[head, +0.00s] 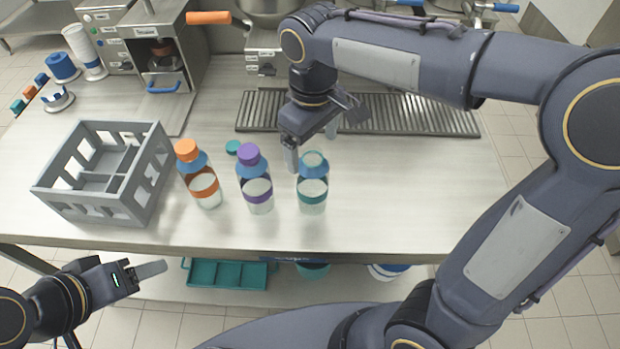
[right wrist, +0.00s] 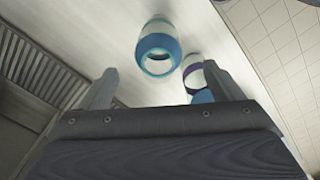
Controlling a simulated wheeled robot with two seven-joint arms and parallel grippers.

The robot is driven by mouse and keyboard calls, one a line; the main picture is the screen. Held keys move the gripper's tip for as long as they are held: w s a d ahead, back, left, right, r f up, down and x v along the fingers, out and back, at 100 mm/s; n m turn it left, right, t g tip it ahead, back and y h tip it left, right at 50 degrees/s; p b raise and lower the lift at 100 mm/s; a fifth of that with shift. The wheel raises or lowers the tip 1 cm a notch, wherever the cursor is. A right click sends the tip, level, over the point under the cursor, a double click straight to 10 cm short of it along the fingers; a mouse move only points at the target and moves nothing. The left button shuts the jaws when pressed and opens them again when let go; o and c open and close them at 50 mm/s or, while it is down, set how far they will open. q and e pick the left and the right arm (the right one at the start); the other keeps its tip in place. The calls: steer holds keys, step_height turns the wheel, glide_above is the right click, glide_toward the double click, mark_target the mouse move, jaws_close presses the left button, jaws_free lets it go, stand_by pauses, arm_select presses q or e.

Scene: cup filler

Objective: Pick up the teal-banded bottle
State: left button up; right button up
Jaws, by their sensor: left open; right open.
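The teal-banded bottle (head: 313,196) stands upright on the steel counter, rightmost of three bottles, with an open top. A small teal cap (head: 232,147) lies on the counter behind the bottles. My right gripper (head: 311,146) is open and empty, just behind and above the teal-banded bottle, its fingers apart from it. In the right wrist view the bottle's open mouth (right wrist: 158,62) shows beyond and between the two fingers (right wrist: 160,88). My left gripper (head: 150,270) is open and empty, low at the left in front of the counter edge.
The purple-capped bottle (head: 256,190) stands close left of the teal-banded one, and the orange-capped bottle (head: 203,186) is further left. A grey crate (head: 150,190) stands at the left. A drain grate (head: 410,115) lies behind. The counter right of the bottles is clear.

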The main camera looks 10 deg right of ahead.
mark_target(313, 152)
step_height(313, 152, down, 6)
steer(key=shift+w+r, duration=0.1)
steer(key=shift+w, duration=0.05)
steer(key=shift+d, duration=0.1)
steer(key=c, duration=1.3)
steer(key=shift+r, duration=0.15)
